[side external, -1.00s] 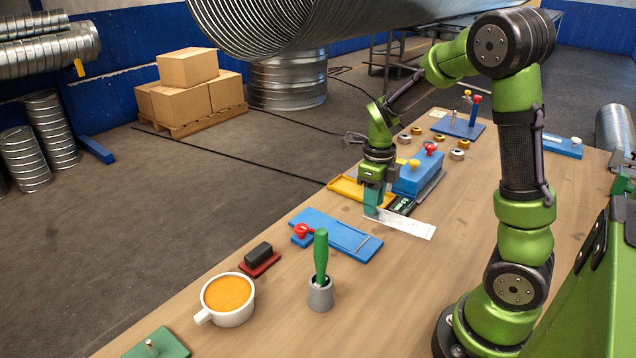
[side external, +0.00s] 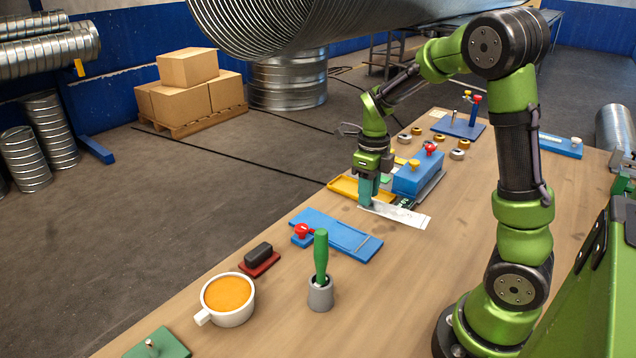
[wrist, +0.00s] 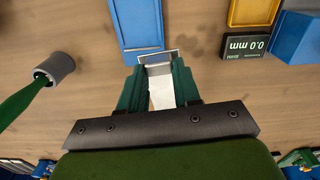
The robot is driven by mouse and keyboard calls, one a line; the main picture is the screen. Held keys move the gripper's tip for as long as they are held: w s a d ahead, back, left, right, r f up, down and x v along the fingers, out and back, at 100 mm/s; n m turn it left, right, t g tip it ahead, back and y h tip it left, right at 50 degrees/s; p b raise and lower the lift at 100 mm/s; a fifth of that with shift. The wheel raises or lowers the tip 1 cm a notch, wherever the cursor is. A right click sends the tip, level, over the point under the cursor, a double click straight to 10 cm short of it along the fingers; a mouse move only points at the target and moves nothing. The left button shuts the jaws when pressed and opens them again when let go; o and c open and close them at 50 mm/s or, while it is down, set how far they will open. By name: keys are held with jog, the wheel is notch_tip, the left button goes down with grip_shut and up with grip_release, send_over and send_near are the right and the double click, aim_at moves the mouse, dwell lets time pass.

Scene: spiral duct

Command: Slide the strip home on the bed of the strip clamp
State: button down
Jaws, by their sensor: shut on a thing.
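The pale strip (side external: 405,214) is in my gripper (side external: 368,203), which is shut on it near one end. The rest of the strip reaches right in the side view, close over the table. In the wrist view the strip (wrist: 160,92) lies between the green fingers (wrist: 158,88), with its bright end just past the fingertips. The strip clamp is a blue bed (side external: 345,238) with a red knob (side external: 302,231), left of and apart from my gripper in the side view. Its near end (wrist: 138,25) shows ahead of the strip in the wrist view; the knob is out of that view.
A black gauge (wrist: 243,45) reading 0.0 mm, a yellow tray (side external: 346,189) and a blue block (side external: 418,178) with knobs stand close to my gripper. A green-handled tool (side external: 321,258) in a grey cup and a mug (side external: 227,300) stand nearer the front. Bare table lies right of the bed.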

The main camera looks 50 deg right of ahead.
jog(key=w+a+f+m, duration=0.1)
jog(key=w+a, duration=0.1)
jog(key=w, duration=0.7)
jog(key=w+a+f, duration=0.1)
jog(key=w+a, duration=0.1)
jog(key=w, duration=0.7)
jog(key=shift+s+d+f, duration=0.1)
jog(key=shift+d+f, duration=0.05)
jog(key=shift+f, duration=1.5)
jog(key=shift+d+f, duration=0.1)
jog(key=shift+f, duration=1.5)
jog(key=shift+s, duration=1.95)
jog(key=shift+s+f, duration=0.1)
jog(key=shift+s, duration=0.5)
jog(key=shift+s+f, duration=0.15)
jog(key=shift+s, duration=0.2)
jog(key=shift+c, duration=0.8)
grip_release()
